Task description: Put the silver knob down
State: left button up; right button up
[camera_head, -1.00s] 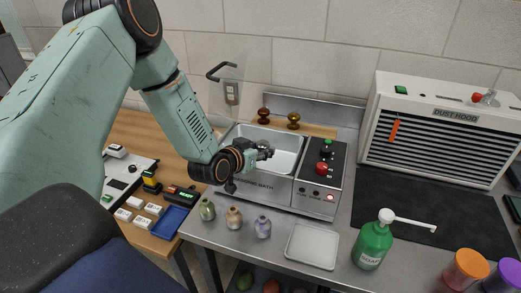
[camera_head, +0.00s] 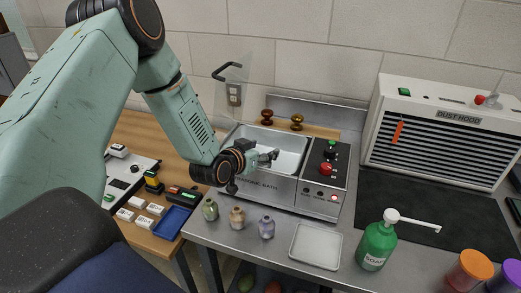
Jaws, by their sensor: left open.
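My left gripper (camera_head: 271,156) is open over the basin of the ultrasonic bath (camera_head: 264,185), near its left side. I cannot make out a silver knob in or beside the jaws; the gripper and the bath's front wall hide part of the basin. Two other knobs, a dark red one (camera_head: 267,116) and a brass one (camera_head: 297,121), stand on a wooden strip (camera_head: 318,131) behind the bath. My right gripper is out of view.
In front of the bath stand several small bottles (camera_head: 237,217) and an empty white tray (camera_head: 316,246). A soap bottle (camera_head: 375,245) stands right of the tray. A clear lid with a black handle (camera_head: 227,70) is raised behind the bath. The dust hood (camera_head: 440,130) stands at the right.

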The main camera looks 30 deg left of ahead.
pick_arm(q)
jog(key=shift+s+d+f, duration=0.2)
jog(key=shift+s+f, duration=0.2)
jog(key=shift+f, duration=0.3)
jog(key=shift+r+p, duration=0.65)
jog(key=p+v, duration=0.1)
jog(key=v, duration=0.5)
jog(key=r+p+v, duration=0.1)
jog(key=v, duration=0.2)
jog(key=shift+w+a+p, duration=0.15)
jog(key=shift+p, duration=0.2)
jog(key=shift+p+v, duration=0.75)
jog(key=shift+v, duration=0.45)
